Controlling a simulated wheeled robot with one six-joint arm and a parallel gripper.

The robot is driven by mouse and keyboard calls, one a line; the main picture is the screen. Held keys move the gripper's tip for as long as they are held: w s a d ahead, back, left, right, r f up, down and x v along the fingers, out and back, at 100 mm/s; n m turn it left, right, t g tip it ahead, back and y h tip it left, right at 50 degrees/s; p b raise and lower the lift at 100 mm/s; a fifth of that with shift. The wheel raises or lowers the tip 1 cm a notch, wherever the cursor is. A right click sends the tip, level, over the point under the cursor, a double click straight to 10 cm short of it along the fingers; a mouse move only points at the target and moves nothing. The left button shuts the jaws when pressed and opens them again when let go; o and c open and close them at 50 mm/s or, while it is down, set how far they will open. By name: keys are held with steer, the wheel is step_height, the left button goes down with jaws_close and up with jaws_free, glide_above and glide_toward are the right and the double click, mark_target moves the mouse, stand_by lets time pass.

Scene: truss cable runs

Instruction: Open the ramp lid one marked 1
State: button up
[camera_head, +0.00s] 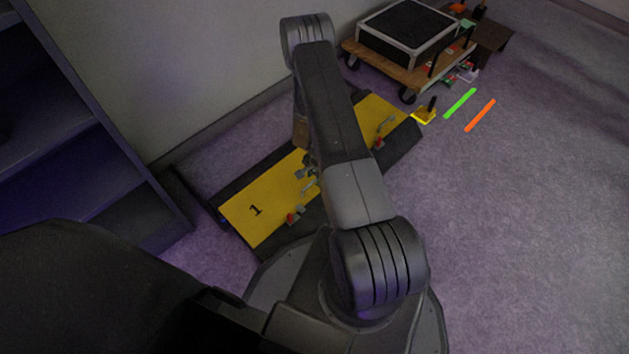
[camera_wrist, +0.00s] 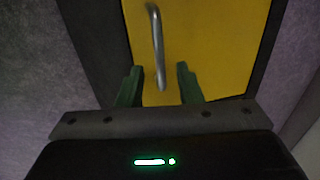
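The yellow ramp lid marked 1 (camera_head: 247,215) lies flat in a dark ramp frame on the floor, left of my arm in the head view. A black "1" shows on it. In the wrist view the yellow lid (camera_wrist: 215,45) fills the upper middle, with a grey metal bar handle (camera_wrist: 157,45) on it. My gripper (camera_wrist: 159,85) is open, its two green fingers apart, with the near end of the handle between or just beyond their tips. I cannot tell whether they touch. In the head view my arm hides part of the ramp, and my gripper is mostly hidden.
A second yellow lid (camera_head: 378,115) with its own handle lies farther along the ramp. A wooden cart (camera_head: 385,62) carrying a black case (camera_head: 407,32) stands behind it. Green (camera_head: 460,103) and orange (camera_head: 480,115) strips lie on the open carpet at right. A dark shelf (camera_head: 75,130) stands at left.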

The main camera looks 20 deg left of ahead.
steer(key=shift+a+f, duration=0.15)
steer(key=shift+f, duration=0.65)
jaws_close()
steer(key=shift+r, duration=0.1)
